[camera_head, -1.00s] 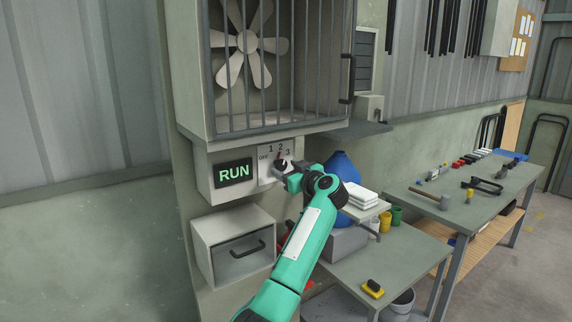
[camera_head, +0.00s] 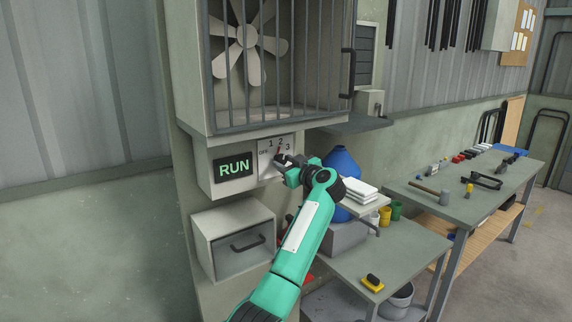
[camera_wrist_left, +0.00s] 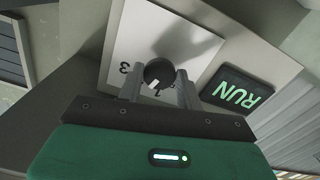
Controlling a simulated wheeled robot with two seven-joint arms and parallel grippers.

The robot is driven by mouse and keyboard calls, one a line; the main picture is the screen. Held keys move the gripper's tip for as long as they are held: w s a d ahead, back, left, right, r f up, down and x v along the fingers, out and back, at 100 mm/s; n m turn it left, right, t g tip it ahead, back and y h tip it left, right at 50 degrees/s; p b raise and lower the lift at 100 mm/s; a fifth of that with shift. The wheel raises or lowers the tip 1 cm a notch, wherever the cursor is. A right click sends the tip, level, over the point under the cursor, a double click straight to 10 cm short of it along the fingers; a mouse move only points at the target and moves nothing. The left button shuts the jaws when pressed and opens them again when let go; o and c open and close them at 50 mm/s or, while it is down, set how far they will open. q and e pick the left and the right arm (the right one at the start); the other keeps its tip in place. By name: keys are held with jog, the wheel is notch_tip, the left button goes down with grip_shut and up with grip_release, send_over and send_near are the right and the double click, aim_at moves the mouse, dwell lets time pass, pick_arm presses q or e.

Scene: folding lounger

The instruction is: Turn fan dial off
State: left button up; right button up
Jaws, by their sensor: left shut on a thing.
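The fan dial (camera_wrist_left: 158,72) is a dark round knob on a white plate (camera_wrist_left: 125,38) marked OFF, 1, 2 and 3. In the head view the plate (camera_head: 264,148) is right of the green RUN display (camera_head: 234,168), and a small red mark shows by the knob, below the 2. My left gripper (camera_head: 284,161) is at the plate and covers most of the knob. In the wrist view its two fingers (camera_wrist_left: 158,88) stand on either side of the knob, shut on it. The fan (camera_head: 247,38) is behind bars above. My right gripper is not in view.
A barred cage door with a dark handle (camera_head: 347,65) is above the panel. A drawer box (camera_head: 234,242) juts out below it. A blue container (camera_head: 341,162) and a bench (camera_head: 360,258) stand to the right.

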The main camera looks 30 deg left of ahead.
pick_arm(q)
jog(key=n, duration=0.3)
jog(key=shift+f+n, duration=0.1)
jog(key=shift+n, duration=0.3)
jog(key=n+b, duration=0.1)
jog(key=n, duration=0.2)
jog(key=shift+n+b, duration=0.4)
jog(key=n+b, duration=0.2)
jog(key=n, duration=0.2)
jog(key=shift+w+f+b, duration=0.1)
jog(key=shift+b, duration=0.25)
jog(key=shift+n+b, duration=1.15)
jog(key=shift+n, duration=0.75)
jog(key=o, duration=1)
jog(key=shift+r, duration=0.2)
jog(key=shift+d, duration=0.15)
